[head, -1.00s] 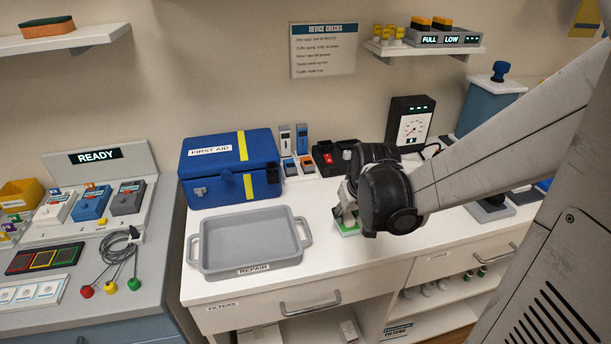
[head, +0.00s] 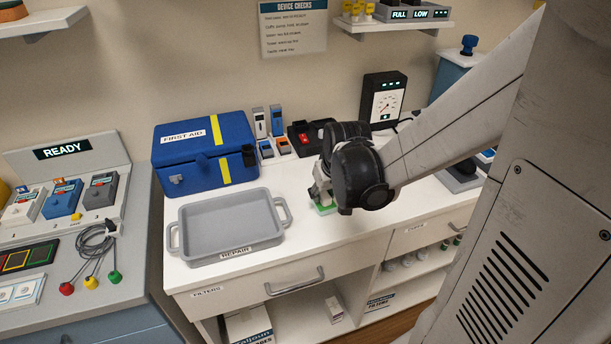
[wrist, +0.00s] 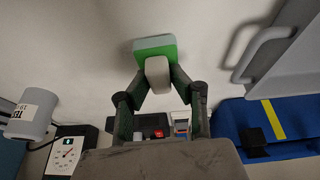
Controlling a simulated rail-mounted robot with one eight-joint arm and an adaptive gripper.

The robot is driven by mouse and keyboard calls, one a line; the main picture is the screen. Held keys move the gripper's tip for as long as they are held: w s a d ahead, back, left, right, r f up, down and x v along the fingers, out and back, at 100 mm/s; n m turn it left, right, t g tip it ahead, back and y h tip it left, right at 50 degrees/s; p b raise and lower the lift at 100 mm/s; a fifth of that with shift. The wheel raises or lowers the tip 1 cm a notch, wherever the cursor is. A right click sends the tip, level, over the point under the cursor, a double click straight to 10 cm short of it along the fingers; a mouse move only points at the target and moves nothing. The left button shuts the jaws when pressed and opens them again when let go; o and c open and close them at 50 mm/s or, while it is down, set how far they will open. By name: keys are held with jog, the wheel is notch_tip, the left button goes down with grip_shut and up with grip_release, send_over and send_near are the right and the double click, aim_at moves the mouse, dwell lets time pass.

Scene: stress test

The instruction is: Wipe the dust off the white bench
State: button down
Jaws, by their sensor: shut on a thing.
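The white bench (head: 292,240) runs across the middle of the head view, and its pale top fills the upper part of the wrist view (wrist: 75,60). My gripper (head: 321,190) is over the bench top, right of the grey tray. In the wrist view my gripper (wrist: 158,88) is shut on the light grey handle of a green wiping block (wrist: 155,48). The block's green edge also shows low at the bench top in the head view (head: 325,210). Its underside is hidden, so contact with the bench is unclear. I cannot make out dust in either view.
The grey REPAIR tray (head: 225,250) stands left of my gripper, with the blue first-aid box (head: 205,160) behind it. Small devices (head: 270,135), a black holder (head: 303,138) and a gauge (head: 385,98) stand along the back. A narrow front strip is clear.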

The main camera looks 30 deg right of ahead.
aim_at(326, 193)
jog(key=r, duration=0.1)
jog(key=r+p, duration=0.1)
jog(key=r, duration=0.1)
jog(key=shift+s+d, duration=0.1)
jog(key=shift+d, duration=0.2)
jog(key=shift+r+p, duration=0.65)
jog(key=shift+r, duration=0.05)
jog(key=shift+r+p, duration=1.3)
jog(key=shift+r, duration=0.4)
